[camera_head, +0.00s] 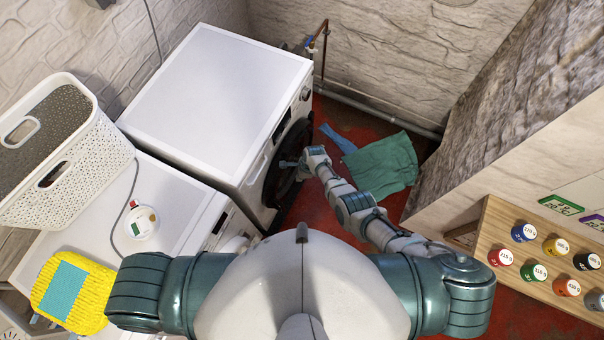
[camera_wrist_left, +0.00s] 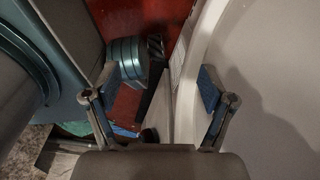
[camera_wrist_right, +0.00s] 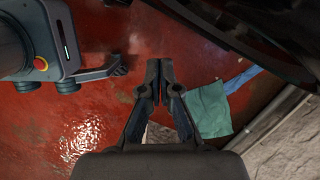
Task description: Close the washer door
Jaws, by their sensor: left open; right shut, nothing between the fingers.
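The washer (camera_head: 220,95) is the white machine at the back, its front facing right. Its dark round door (camera_head: 272,188) shows at a steep angle on that front. I cannot tell how far the door stands from the body. My right gripper (camera_head: 287,163) is at the door in the head view; whether it touches is unclear. In the right wrist view its fingers (camera_wrist_right: 160,72) are together and empty, below a dark curved rim at the top. My left gripper is out of the head view. In the left wrist view its fingers (camera_wrist_left: 160,75) are apart, beside a pale curved surface.
A second white machine (camera_head: 180,195) bears a white laundry basket (camera_head: 90,185), a yellow cloth (camera_head: 92,300) and a round white container (camera_head: 141,222). A green cloth (camera_head: 385,165) lies on the red floor. A wooden rack (camera_head: 490,235) with coloured lids stands at the right.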

